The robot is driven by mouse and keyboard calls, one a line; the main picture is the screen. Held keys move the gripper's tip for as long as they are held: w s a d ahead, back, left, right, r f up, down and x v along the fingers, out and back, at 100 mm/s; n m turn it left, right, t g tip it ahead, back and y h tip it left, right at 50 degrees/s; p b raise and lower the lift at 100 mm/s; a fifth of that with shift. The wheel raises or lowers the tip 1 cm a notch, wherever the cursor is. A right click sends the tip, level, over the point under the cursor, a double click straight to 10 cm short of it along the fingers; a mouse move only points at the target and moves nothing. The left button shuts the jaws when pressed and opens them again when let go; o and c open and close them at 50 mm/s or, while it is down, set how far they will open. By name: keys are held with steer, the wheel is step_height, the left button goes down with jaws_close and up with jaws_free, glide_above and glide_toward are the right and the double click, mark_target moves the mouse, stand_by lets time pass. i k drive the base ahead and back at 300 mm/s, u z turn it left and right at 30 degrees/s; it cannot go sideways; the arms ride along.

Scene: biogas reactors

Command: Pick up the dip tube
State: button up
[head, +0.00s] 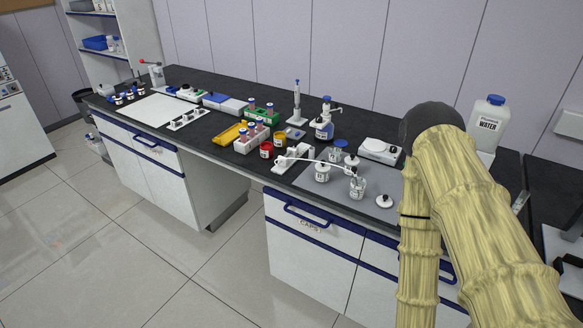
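A thin white tube (318,160), which looks like the dip tube, runs from near a white rack (286,163) to the top of a clear bottle (357,188) on the grey mat (335,191). From this view I cannot tell whether it is fixed to the bottle or only passes above it. My own arm, with a pale yellow ribbed cover and a dark rounded joint, fills the right side of the picture. My gripper is not in view, so its state and what it may hold are hidden.
More small bottles (322,172) and a loose white cap (384,201) are close around the tube. The floor in front is clear.

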mark_target(353, 169)
steer(key=u, duration=0.4)
steer(key=i, duration=1.25)
steer(key=z, duration=0.85)
steer(key=i, duration=0.35)
steer(key=z, duration=0.55)
